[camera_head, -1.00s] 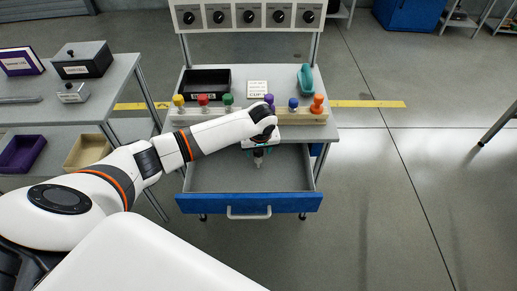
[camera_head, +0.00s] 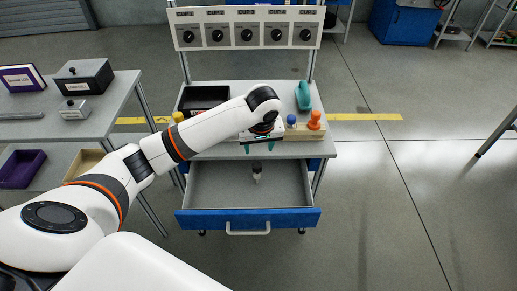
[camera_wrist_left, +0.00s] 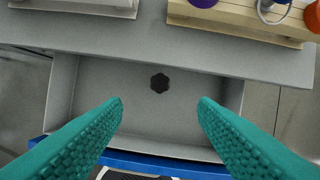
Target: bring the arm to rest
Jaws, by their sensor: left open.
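My left arm (camera_head: 205,130) reaches in from the left over the workbench. My left gripper (camera_head: 258,147) is open and empty above the rear of the pulled-out drawer (camera_head: 222,186). In the left wrist view its two teal fingers (camera_wrist_left: 160,104) stand wide apart. A small dark-topped object (camera_head: 257,171) stands in the drawer below the gripper, apart from it. In the wrist view its black, six-sided top (camera_wrist_left: 160,83) shows between and beyond the fingertips. My right gripper is not in view.
The drawer's blue front (camera_head: 247,219) has a white handle. On the bench are a black bin (camera_head: 202,98), a teal item (camera_head: 303,96) and a wooden rack (camera_head: 303,134) with coloured-handled tools, partly hidden by my arm. A side table (camera_head: 120,95) stands left. Floor at right is open.

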